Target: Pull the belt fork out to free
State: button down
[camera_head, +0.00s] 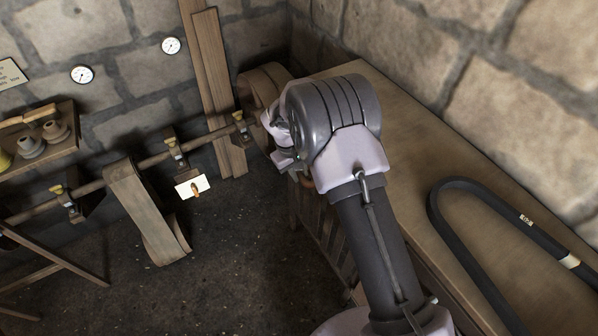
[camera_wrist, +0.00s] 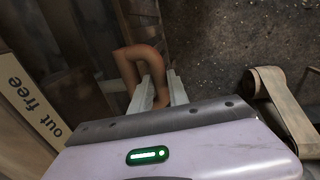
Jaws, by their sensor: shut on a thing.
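The belt fork's handle (camera_wrist: 147,54) shows in the wrist view as a brown-orange bent bar just beyond my gripper. My gripper (camera_wrist: 150,92) is shut on it, with one pale finger on each side of the bar. The rest of the fork is hidden. A sign (camera_wrist: 32,100) reading "out free" is at the left of the wrist view. In the head view my arm hides the fork and the fingers; my gripper's body is by the far end of the shaft.
A shaft (camera_head: 95,186) runs along the stone wall in several brackets. A wide belt (camera_head: 145,212) hangs from it; a belt also shows in the wrist view (camera_wrist: 277,103). A bench (camera_head: 412,165) with a black hose-like loop (camera_head: 473,186) is at right. The middle floor is clear.

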dwell(0.3)
jog(key=s+a+b, duration=0.1)
jog(key=s+a, duration=0.4)
jog(key=a, duration=0.3)
jog(key=shift+s+b, duration=0.2)
jog(key=shift+b, duration=0.1)
jog(key=shift+a, duration=0.1)
jog(key=c, duration=1.6)
grip_release()
jog(key=o, duration=0.3)
jog(key=shift+s+a, duration=0.15)
jog(key=shift+a, duration=0.05)
jog(key=shift+d, duration=0.15)
